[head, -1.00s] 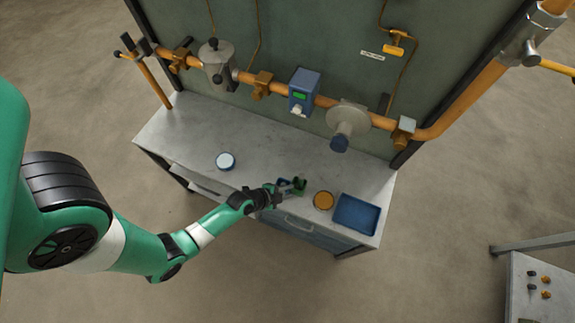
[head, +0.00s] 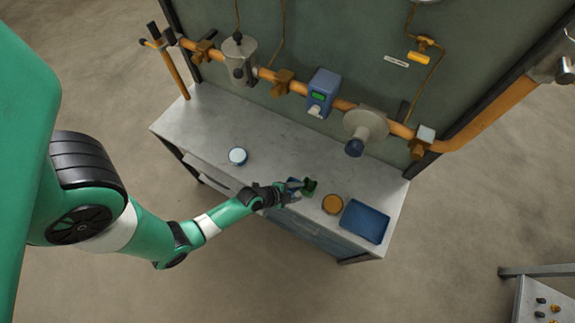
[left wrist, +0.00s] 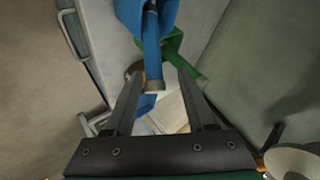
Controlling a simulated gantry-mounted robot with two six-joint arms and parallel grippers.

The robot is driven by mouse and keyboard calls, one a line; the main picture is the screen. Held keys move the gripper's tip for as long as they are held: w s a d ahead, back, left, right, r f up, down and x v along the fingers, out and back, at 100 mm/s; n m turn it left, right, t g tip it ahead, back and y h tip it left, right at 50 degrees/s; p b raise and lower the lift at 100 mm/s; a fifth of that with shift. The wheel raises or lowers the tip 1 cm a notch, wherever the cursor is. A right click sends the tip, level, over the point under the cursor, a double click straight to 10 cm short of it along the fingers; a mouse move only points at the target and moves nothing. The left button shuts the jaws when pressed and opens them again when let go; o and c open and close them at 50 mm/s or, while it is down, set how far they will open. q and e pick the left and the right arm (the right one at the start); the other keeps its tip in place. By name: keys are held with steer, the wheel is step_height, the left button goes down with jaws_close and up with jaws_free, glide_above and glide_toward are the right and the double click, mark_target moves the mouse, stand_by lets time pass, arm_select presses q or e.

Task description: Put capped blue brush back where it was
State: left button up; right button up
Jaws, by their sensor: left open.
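My left gripper (head: 297,188) is open at the front edge of the grey bench, beside a small blue holder and a green holder (head: 309,186). In the left wrist view its two fingers (left wrist: 160,88) stand apart. A slim blue piece, which looks like the blue brush (left wrist: 152,52), runs down from the blue holder (left wrist: 145,12), and its grey-brown end shows between the fingers. I cannot tell whether a finger touches it, or whether its cap is on. The green holder (left wrist: 178,50) is just behind it. My right gripper is not in view.
An orange round dish (head: 332,203) and a blue tray (head: 366,222) lie right of the gripper. Pipes with a blue meter (head: 322,90) run above the bench's back.

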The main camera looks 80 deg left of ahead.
arm_select(q)
steer(key=p+v, duration=0.2)
steer(key=v, duration=1)
steer(key=shift+r, duration=0.3)
